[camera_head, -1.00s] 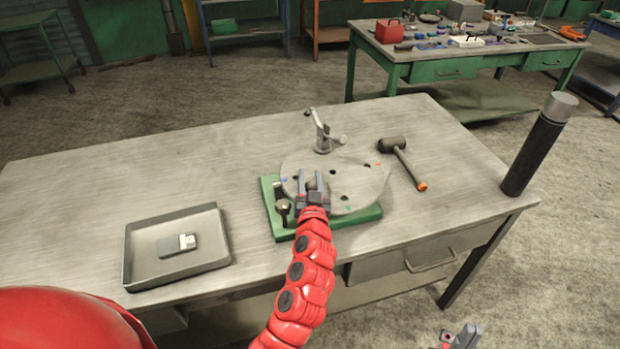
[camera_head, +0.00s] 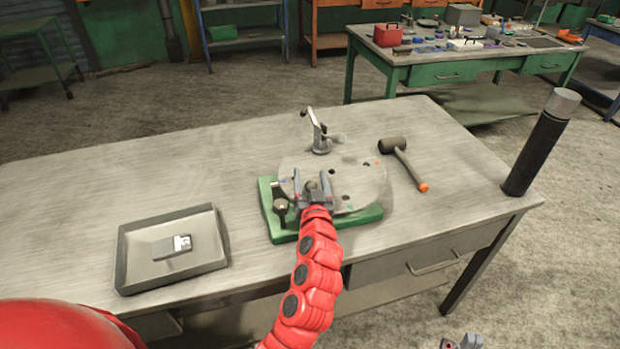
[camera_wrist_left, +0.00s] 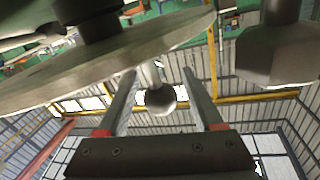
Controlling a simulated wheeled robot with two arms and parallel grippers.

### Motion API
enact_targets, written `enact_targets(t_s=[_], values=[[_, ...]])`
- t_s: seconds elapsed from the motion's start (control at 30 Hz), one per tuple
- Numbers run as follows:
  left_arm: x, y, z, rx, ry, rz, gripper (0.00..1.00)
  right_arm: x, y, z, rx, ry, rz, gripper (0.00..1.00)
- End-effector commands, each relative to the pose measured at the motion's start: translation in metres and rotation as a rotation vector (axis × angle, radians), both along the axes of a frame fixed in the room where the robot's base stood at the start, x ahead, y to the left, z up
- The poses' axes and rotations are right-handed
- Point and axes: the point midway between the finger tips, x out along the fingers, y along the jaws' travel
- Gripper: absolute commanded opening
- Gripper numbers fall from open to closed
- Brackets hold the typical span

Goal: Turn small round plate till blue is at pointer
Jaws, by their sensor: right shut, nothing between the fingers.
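The small round plate (camera_head: 345,178) is grey with holes and small coloured marks at its rim. It sits on a green base (camera_head: 369,216). A blue mark (camera_head: 283,181) shows at its left rim, an orange one at the right. A grey metal post with an arm (camera_head: 320,138) stands at the far rim; I cannot tell if it is the pointer. My left gripper (camera_head: 312,182) is over the plate's near left part, fingers apart. A rounded knob (camera_wrist_left: 160,99) shows between them in the left wrist view, with gaps beside it. My right gripper (camera_head: 462,342) is at the bottom edge, away from the table.
A dark knob (camera_head: 281,207) stands on the base's left corner. A mallet (camera_head: 405,162) lies right of the plate. A grey tray (camera_head: 125,262) with a small grey device (camera_head: 172,247) is at left. A black post (camera_head: 535,150) stands at the right corner. The table's back left is clear.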

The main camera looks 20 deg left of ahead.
Motion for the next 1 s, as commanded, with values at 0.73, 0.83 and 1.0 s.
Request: enact_targets(t_s=[0.73,0.83,1.0], values=[[-0.102,-0.046,-0.006,0.001,-0.001,-0.010,0.68,0.000,0.000,-0.037,0.000,0.000,0.000,0.00],[-0.125,-0.055,-0.002,0.003,0.001,-0.008,0.68,0.000,0.000,-0.036,0.000,0.000,0.000,0.00],[-0.149,-0.064,0.002,0.001,0.008,-0.004,0.68,0.000,0.000,-0.020,0.000,0.000,0.000,0.00]])
